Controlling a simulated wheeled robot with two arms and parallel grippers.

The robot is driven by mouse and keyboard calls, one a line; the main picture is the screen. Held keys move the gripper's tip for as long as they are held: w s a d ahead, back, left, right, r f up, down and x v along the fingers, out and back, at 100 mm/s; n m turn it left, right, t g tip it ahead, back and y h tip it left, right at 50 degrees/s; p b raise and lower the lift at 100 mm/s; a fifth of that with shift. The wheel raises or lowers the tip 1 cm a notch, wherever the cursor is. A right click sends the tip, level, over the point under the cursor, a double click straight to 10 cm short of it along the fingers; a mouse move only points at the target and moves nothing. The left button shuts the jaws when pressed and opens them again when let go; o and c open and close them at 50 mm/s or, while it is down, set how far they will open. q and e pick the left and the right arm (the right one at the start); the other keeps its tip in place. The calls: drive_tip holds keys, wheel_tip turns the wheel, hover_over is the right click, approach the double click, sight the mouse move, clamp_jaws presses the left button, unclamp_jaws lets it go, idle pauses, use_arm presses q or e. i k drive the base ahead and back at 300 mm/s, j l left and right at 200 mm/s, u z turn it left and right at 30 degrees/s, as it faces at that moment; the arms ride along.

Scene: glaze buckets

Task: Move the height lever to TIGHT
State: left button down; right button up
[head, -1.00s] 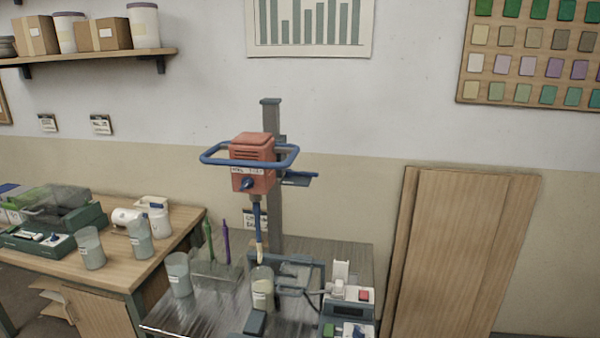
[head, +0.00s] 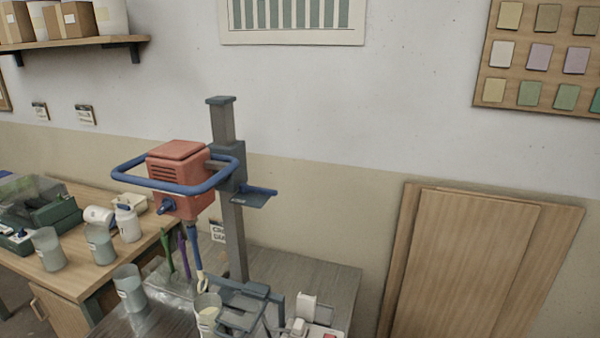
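The mixer's red head (head: 180,180) with a blue ring handle hangs on a grey upright column (head: 228,180). A blue lever (head: 259,191) sticks out to the right from the collar on the column, above a small dark plate. Its label is too small to read. A blue knob (head: 166,206) is on the front of the red head. The mixing shaft (head: 194,245) points down toward a clear bucket with pale contents (head: 207,312). Neither of my grippers is in view.
A wooden table (head: 75,273) at left holds several clear cups and a green case. A clear cup (head: 129,287) and green and purple tools stand on the metal-topped bench (head: 310,276). Wooden boards (head: 475,270) lean on the wall at right.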

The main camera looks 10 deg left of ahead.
sight(258, 190)
drive_tip(key=i+l, duration=0.2)
drive_tip(key=i+l+u, duration=0.15)
drive_tip(key=l, duration=0.25)
drive_tip(key=i+l, duration=0.25)
drive_tip(key=i+l+u, duration=0.15)
drive_tip(key=l, duration=0.25)
drive_tip(key=i+l, duration=0.2)
drive_tip(key=l, duration=0.15)
drive_tip(key=i+l+u, duration=0.15)
drive_tip(key=l, duration=0.2)
drive_tip(key=i+l, duration=0.2)
drive_tip(key=l, duration=0.15)
